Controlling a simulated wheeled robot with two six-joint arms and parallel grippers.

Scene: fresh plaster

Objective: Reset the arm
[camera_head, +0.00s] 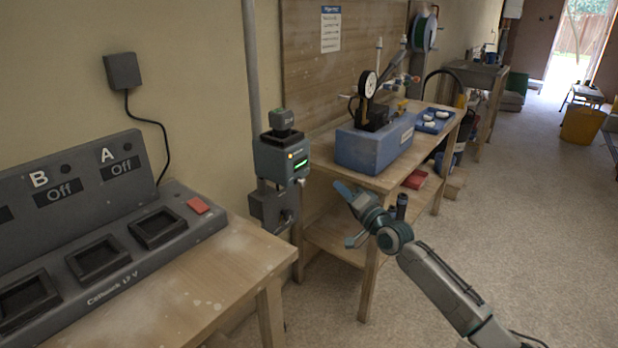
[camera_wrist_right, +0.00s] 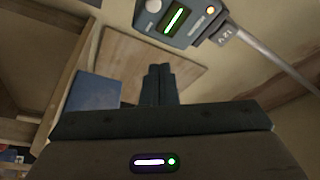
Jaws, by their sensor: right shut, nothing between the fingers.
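My right arm reaches in from the lower right of the head view, and its gripper (camera_head: 344,191) is in the air in front of the wooden workbench. In the right wrist view, the two dark fingers of this gripper (camera_wrist_right: 159,84) are together, with nothing seen between them. A grey-teal device with a green-lit display (camera_head: 284,157) is mounted at the wall pole, left of the gripper and apart from it. It also shows at the top of the right wrist view (camera_wrist_right: 180,20). My left gripper is not in the head view.
A grey charging console (camera_head: 183,245) with empty square wells and "Off" panels stands on the left table (camera_head: 235,262). The workbench bears a blue box (camera_head: 372,149) with a dial gauge (camera_head: 368,84) and a blue tray (camera_head: 430,127). Open floor (camera_head: 520,220) lies at the right.

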